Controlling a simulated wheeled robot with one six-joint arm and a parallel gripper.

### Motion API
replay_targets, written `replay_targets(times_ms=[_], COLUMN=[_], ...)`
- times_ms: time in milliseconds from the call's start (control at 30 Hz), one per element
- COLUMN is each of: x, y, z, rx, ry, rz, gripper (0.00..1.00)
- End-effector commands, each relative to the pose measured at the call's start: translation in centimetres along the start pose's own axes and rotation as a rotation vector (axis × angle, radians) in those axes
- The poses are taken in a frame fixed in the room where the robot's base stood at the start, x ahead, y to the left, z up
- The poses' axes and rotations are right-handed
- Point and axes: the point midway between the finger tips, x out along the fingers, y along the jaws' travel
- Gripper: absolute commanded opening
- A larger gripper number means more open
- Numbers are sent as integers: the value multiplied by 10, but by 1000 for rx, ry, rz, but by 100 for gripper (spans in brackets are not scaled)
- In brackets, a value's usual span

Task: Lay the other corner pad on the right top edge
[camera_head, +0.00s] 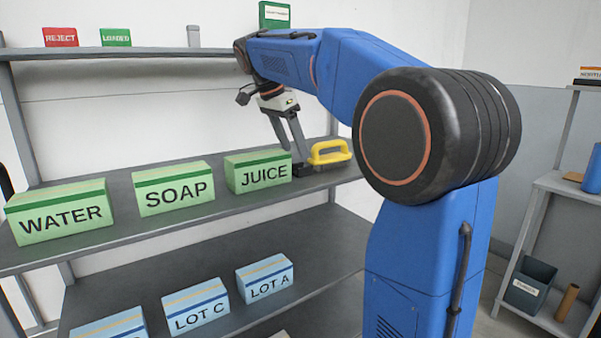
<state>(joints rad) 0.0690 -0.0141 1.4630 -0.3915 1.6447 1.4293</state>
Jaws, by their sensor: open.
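My gripper (302,170) reaches down to the middle shelf, its dark fingertips just right of the green JUICE box (258,172). It is open, and I see nothing held in it. A yellow handle-shaped thing (330,152) lies on the shelf just right of the fingertips; I cannot tell if they touch. I cannot make out a corner pad for certain, nor a load with a right top edge. My arm hides part of the right side of the rack.
The middle shelf (150,232) also holds green WATER (60,212) and SOAP (173,188) boxes. Blue LOT C (196,307) and LOT A (265,279) boxes stand below. The top shelf carries REJECT (61,37) and LOADED (116,37) signs. A dark bin (530,284) stands right.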

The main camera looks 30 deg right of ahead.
Motion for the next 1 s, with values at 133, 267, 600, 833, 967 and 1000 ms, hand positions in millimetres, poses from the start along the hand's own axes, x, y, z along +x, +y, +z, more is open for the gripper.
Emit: replay_targets(times_ms=[133,267,600,833,967,1000], x=[9,27,53,53,53,53], y=[-1,-2,-2,-2,-2,-2], z=[0,0,0,0,0,0], rx=[0,0,0,0,0,0], ry=[0,0,0,0,0,0], rz=[0,1,-1,-1,-1,-1], gripper=[61,61,61,47,17,17])
